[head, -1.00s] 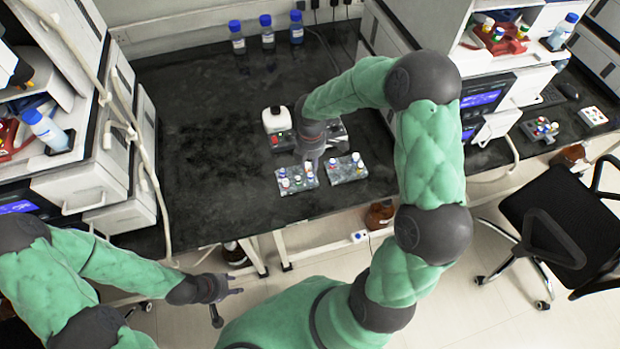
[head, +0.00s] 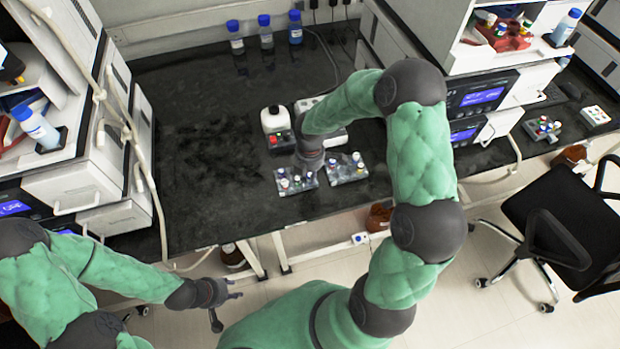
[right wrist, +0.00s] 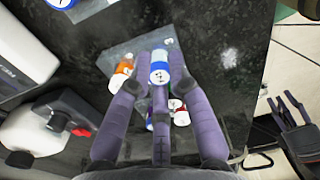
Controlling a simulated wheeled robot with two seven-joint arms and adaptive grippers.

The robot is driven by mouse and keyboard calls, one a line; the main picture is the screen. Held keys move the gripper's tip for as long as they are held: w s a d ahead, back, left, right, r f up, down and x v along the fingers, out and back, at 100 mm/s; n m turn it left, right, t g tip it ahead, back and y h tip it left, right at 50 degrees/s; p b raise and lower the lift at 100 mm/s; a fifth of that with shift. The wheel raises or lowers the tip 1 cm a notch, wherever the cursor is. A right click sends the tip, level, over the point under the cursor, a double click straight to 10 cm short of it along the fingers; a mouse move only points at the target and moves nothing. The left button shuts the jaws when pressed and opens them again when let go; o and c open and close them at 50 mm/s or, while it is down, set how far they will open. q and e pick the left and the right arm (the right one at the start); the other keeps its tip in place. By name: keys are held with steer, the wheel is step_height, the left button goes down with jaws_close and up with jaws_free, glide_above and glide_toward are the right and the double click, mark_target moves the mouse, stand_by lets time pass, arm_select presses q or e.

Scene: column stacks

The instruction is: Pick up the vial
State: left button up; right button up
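In the right wrist view, a vial with a blue and white cap (right wrist: 160,68) stands between the fingertips of my right gripper (right wrist: 160,84). The fingers reach down on several sides of it; whether they touch it is not clear. An orange vial (right wrist: 121,76) is just left of the fingers. The vials are in a grey rack (right wrist: 116,56). In the head view my right gripper (head: 309,163) is over the left rack (head: 299,189) and hides part of it. My left gripper (head: 222,294) is open and empty, in front of the bench; it also shows in the right wrist view (right wrist: 287,112).
A second rack (head: 347,176) with several vials is close on the right. A white bottle-like item (head: 275,120) stands behind the racks. Several blue-capped bottles (head: 266,32) stand at the back. The bench (head: 205,150) is clear on the left.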

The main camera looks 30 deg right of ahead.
stand_by(0.3)
steer(key=shift+r, duration=0.55)
step_height(320, 180, up, 2)
steer(key=shift+r+p, duration=0.1)
steer(key=shift+p, duration=0.7)
steer(key=s+a+r+p, duration=0.3)
steer(key=s+r, duration=0.6)
steer(key=s, duration=0.4)
steer(key=shift+s+a+r+p, duration=0.25)
steer(key=shift+a+r+p, duration=0.1)
steer(key=shift+a+r, duration=0.1)
steer(key=shift+w, duration=0.1)
jaws_close()
